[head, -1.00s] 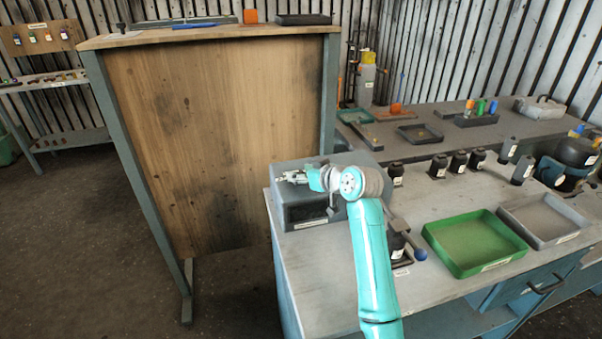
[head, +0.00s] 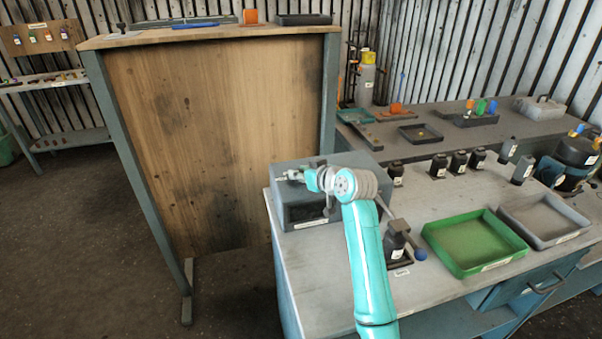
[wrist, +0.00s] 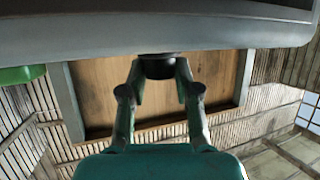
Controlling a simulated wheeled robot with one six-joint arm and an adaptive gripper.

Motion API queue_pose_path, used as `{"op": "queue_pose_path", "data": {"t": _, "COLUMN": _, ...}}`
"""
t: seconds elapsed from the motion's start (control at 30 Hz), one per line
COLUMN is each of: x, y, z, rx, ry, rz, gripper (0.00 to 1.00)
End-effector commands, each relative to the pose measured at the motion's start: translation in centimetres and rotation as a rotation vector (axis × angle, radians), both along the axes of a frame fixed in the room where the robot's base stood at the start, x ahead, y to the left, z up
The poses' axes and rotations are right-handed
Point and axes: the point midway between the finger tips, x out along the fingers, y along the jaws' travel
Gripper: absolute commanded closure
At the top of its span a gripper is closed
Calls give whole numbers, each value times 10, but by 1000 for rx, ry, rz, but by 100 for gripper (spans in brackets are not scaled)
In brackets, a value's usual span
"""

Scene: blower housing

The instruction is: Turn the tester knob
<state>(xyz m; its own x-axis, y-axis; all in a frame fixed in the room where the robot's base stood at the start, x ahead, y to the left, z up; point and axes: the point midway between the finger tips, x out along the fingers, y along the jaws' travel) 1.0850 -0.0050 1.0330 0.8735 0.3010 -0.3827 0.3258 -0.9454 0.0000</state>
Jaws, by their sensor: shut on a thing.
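The tester is a grey box (head: 282,200) with a dark recessed front. It stands at the left end of the workbench. In the head view my gripper (head: 288,176) is at the tester's upper front, and the knob cannot be made out there. In the wrist view a grey panel edge (wrist: 90,38) crosses the top. A dark round knob (wrist: 158,68) sticks out below it. My gripper (wrist: 160,75) has its two fingers closed on either side of the knob. The knob's marking and angle are hidden.
A tall wooden panel (head: 215,140) on a grey frame stands left of the bench. A dark bottle (head: 396,243) is close to my arm's right side. A green tray (head: 474,270) and a grey tray (head: 543,246) lie further right. Several dark bottles line the bench's back.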

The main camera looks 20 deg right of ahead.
Motion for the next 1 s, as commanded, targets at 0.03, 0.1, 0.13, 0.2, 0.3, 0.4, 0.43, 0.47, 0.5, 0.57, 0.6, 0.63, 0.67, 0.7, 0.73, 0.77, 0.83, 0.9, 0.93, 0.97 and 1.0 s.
{"op": "queue_pose_path", "data": {"t": 0.03, "x": 0, "y": 2, "z": 0, "rx": -2, "ry": -1, "rz": -21, "gripper": 100}}
{"op": "queue_pose_path", "data": {"t": 0.1, "x": -1, "y": 3, "z": 0, "rx": -2, "ry": -1, "rz": -62, "gripper": 100}}
{"op": "queue_pose_path", "data": {"t": 0.13, "x": -1, "y": 3, "z": 0, "rx": -2, "ry": -1, "rz": -83, "gripper": 100}}
{"op": "queue_pose_path", "data": {"t": 0.2, "x": -1, "y": 5, "z": 0, "rx": -2, "ry": -2, "rz": -136, "gripper": 100}}
{"op": "queue_pose_path", "data": {"t": 0.3, "x": -1, "y": 6, "z": -1, "rx": -1, "ry": 0, "rz": -219, "gripper": 100}}
{"op": "queue_pose_path", "data": {"t": 0.4, "x": -1, "y": 7, "z": 0, "rx": -2, "ry": -1, "rz": -305, "gripper": 100}}
{"op": "queue_pose_path", "data": {"t": 0.43, "x": -1, "y": 7, "z": 0, "rx": -1, "ry": 0, "rz": -332, "gripper": 100}}
{"op": "queue_pose_path", "data": {"t": 0.47, "x": -1, "y": 8, "z": 0, "rx": -1, "ry": 0, "rz": -357, "gripper": 100}}
{"op": "queue_pose_path", "data": {"t": 0.5, "x": -1, "y": 8, "z": 0, "rx": -1, "ry": 0, "rz": -390, "gripper": 100}}
{"op": "queue_pose_path", "data": {"t": 0.57, "x": -1, "y": 8, "z": 0, "rx": -1, "ry": 0, "rz": -438, "gripper": 100}}
{"op": "queue_pose_path", "data": {"t": 0.6, "x": -1, "y": 9, "z": 0, "rx": -1, "ry": 0, "rz": -468, "gripper": 100}}
{"op": "queue_pose_path", "data": {"t": 0.63, "x": 0, "y": 9, "z": 0, "rx": -1, "ry": 0, "rz": -491, "gripper": 100}}
{"op": "queue_pose_path", "data": {"t": 0.67, "x": 0, "y": 9, "z": 0, "rx": 0, "ry": 0, "rz": -512, "gripper": 100}}
{"op": "queue_pose_path", "data": {"t": 0.7, "x": 0, "y": 9, "z": 0, "rx": 0, "ry": -1, "rz": -539, "gripper": 100}}
{"op": "queue_pose_path", "data": {"t": 0.73, "x": 0, "y": 9, "z": 0, "rx": -1, "ry": 0, "rz": -558, "gripper": 100}}
{"op": "queue_pose_path", "data": {"t": 0.77, "x": 0, "y": 9, "z": 0, "rx": -1, "ry": 0, "rz": -577, "gripper": 100}}
{"op": "queue_pose_path", "data": {"t": 0.83, "x": 0, "y": 9, "z": 0, "rx": 0, "ry": 0, "rz": -615, "gripper": 100}}
{"op": "queue_pose_path", "data": {"t": 0.9, "x": 0, "y": 9, "z": 0, "rx": 0, "ry": -1, "rz": -646, "gripper": 100}}
{"op": "queue_pose_path", "data": {"t": 0.93, "x": 0, "y": 9, "z": 0, "rx": -1, "ry": 0, "rz": -659, "gripper": 100}}
{"op": "queue_pose_path", "data": {"t": 0.97, "x": 0, "y": 9, "z": 0, "rx": 0, "ry": 0, "rz": -669, "gripper": 100}}
{"op": "queue_pose_path", "data": {"t": 1.0, "x": 0, "y": 9, "z": 0, "rx": 0, "ry": 0, "rz": -683, "gripper": 100}}
